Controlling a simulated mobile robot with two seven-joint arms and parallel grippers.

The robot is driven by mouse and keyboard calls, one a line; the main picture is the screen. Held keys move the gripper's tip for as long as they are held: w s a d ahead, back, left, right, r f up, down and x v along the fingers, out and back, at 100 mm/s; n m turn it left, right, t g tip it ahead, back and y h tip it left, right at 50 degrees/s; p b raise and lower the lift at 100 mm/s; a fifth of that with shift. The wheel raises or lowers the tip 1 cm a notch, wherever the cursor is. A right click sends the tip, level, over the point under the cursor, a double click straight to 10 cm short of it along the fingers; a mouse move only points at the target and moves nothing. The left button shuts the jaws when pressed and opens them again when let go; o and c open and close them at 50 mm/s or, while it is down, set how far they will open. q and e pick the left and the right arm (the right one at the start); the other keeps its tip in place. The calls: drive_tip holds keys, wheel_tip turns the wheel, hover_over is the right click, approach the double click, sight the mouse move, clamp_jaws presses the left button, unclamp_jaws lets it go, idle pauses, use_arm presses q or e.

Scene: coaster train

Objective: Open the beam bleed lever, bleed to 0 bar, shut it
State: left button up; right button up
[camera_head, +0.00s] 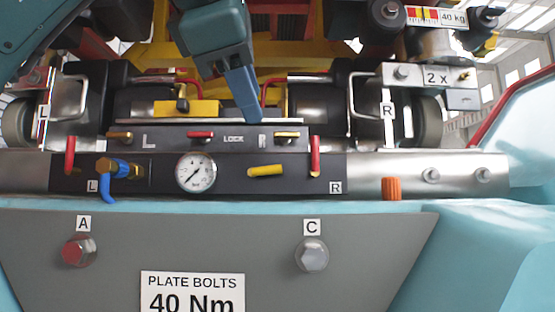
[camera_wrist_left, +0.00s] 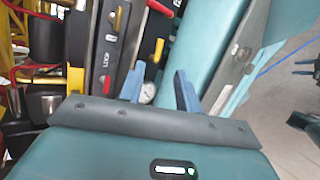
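A dark panel (camera_head: 228,182) carries a round white gauge (camera_head: 196,173); its needle is too small to read. Right of the gauge is a yellow lever (camera_head: 267,171), lying nearly level. A blue lever (camera_head: 107,188) hangs down from a brass valve at the panel's left. No label tells which is the bleed lever. My left gripper (camera_head: 254,117) comes down from the top, in front of the upper LOCK panel, above the yellow lever and apart from it. In the left wrist view its fingers (camera_wrist_left: 158,88) are spread and empty, with part of the gauge (camera_wrist_left: 147,93) behind them.
Red levers (camera_head: 70,155) (camera_head: 315,155) stand at both panel ends. The upper panel (camera_head: 230,138) holds brass and red handles. An orange cap (camera_head: 391,188) sits at right. Below is a grey plate (camera_head: 200,245) with bolts. Grey-blue finger-like parts (camera_wrist_left: 305,66) show at the wrist view's right edge.

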sight(277, 166)
use_arm(q)
drive_tip(key=x, duration=1.2)
drive_tip(key=shift+c, duration=0.4)
clamp_jaws()
